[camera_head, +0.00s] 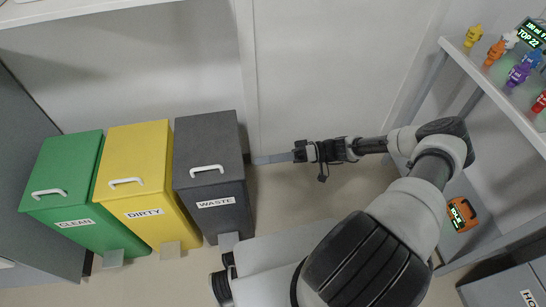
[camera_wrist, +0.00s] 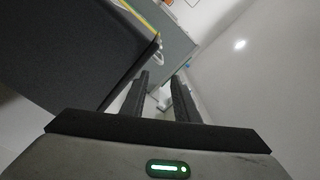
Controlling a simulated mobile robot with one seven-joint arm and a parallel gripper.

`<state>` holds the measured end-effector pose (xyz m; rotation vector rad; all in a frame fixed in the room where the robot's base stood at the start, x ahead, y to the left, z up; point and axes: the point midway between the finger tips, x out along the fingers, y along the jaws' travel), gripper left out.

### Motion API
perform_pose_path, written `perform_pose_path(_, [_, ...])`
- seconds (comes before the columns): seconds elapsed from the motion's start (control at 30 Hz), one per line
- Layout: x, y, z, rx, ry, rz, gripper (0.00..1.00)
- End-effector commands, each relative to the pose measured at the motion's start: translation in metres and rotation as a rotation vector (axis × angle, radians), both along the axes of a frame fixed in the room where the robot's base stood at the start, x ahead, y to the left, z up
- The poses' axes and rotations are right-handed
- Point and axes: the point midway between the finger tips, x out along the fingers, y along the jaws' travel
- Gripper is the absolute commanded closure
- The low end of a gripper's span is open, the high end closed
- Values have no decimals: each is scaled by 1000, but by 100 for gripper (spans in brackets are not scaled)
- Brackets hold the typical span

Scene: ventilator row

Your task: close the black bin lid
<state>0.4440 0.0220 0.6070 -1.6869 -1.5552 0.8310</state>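The black bin (camera_head: 222,215), labelled WASTE, stands at the right end of a row of three bins in the head view. Its dark lid (camera_head: 207,140) with a white handle (camera_head: 207,170) lies over the top and looks shut; a small gap cannot be ruled out. My gripper (camera_head: 298,152) is to the right of the bin, apart from it, pointing left. In the wrist view my gripper (camera_wrist: 160,90) shows two separated fingers with nothing between them. A large dark panel (camera_wrist: 65,50), apparently part of the black bin, fills the upper left there.
The yellow DIRTY bin (camera_head: 137,155) and green CLEAN bin (camera_head: 65,165) stand to the left. A wall (camera_head: 340,60) is behind. A shelf (camera_head: 490,75) with small coloured items and an orange device (camera_head: 462,214) are at the right. Some floor (camera_head: 275,205) beside the black bin is clear.

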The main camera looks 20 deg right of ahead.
Motion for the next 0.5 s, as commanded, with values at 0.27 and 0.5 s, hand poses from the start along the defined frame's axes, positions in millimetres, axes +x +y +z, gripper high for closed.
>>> perform_pose_path(0.27, [-2, -25, 2, 4, -1, 0, 72])
perform_pose_path(0.5, [-2, -26, 2, 5, -1, 1, 72])
